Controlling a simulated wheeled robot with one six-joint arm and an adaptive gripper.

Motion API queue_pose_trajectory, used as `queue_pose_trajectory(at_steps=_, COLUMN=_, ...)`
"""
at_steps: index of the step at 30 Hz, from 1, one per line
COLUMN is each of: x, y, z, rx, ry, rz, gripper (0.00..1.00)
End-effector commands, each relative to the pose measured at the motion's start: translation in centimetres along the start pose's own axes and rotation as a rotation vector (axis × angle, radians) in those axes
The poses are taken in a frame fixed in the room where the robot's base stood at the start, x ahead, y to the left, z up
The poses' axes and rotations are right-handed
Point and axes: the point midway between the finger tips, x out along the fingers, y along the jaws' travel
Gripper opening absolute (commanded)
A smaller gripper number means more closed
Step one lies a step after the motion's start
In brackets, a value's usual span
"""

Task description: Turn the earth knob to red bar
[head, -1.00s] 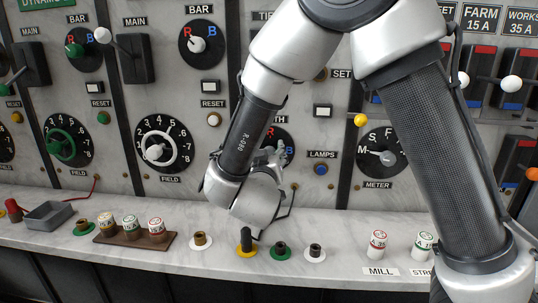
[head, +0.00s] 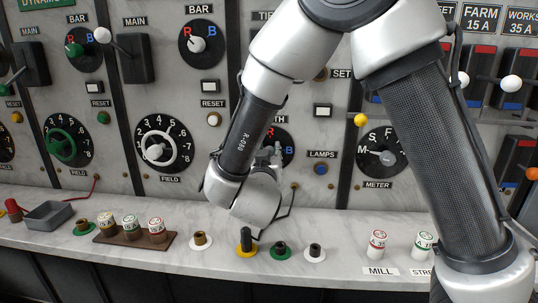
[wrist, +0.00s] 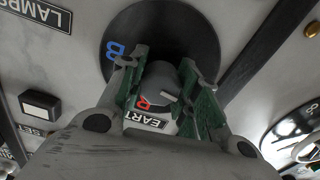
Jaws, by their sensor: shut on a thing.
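The earth knob (wrist: 160,82) is a grey knob on a round black dial (wrist: 165,30) with a blue B and a red R. My gripper (wrist: 157,70) is shut on the knob, with one green-padded finger on each side. In the wrist view the red R shows just below the knob and the blue B to its left. A small white mark shows on the knob's lower right, but its exact bearing is hard to tell. In the head view my gripper (head: 268,154) covers the knob and most of the earth dial (head: 286,137).
The lamps button (head: 321,169) and the meter dial (head: 383,153) lie right of my wrist. A yellow-tipped lever (head: 361,120) sticks out above the meter. Several plugs and sockets, including a yellow-based one (head: 246,242), stand on the marble shelf (head: 190,275) below my wrist.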

Motion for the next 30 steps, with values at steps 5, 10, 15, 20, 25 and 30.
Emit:
queue_pose_trajectory(at_steps=5, x=-0.02, y=0.00, z=0.01, rx=0.146, ry=0.000, rz=0.000, gripper=0.08)
queue_pose_trajectory(at_steps=10, x=-0.02, y=0.01, z=0.02, rx=0.308, ry=0.000, rz=0.000, gripper=0.08)
queue_pose_trajectory(at_steps=15, x=-0.02, y=0.02, z=0.02, rx=0.469, ry=-0.001, rz=0.000, gripper=0.08)
queue_pose_trajectory(at_steps=20, x=-0.02, y=0.03, z=0.03, rx=0.621, ry=-0.001, rz=0.000, gripper=0.08)
queue_pose_trajectory(at_steps=25, x=-0.02, y=0.04, z=0.04, rx=0.783, ry=-0.001, rz=0.000, gripper=0.08)
queue_pose_trajectory(at_steps=30, x=-0.02, y=0.04, z=0.05, rx=0.944, ry=-0.001, rz=0.000, gripper=0.08)
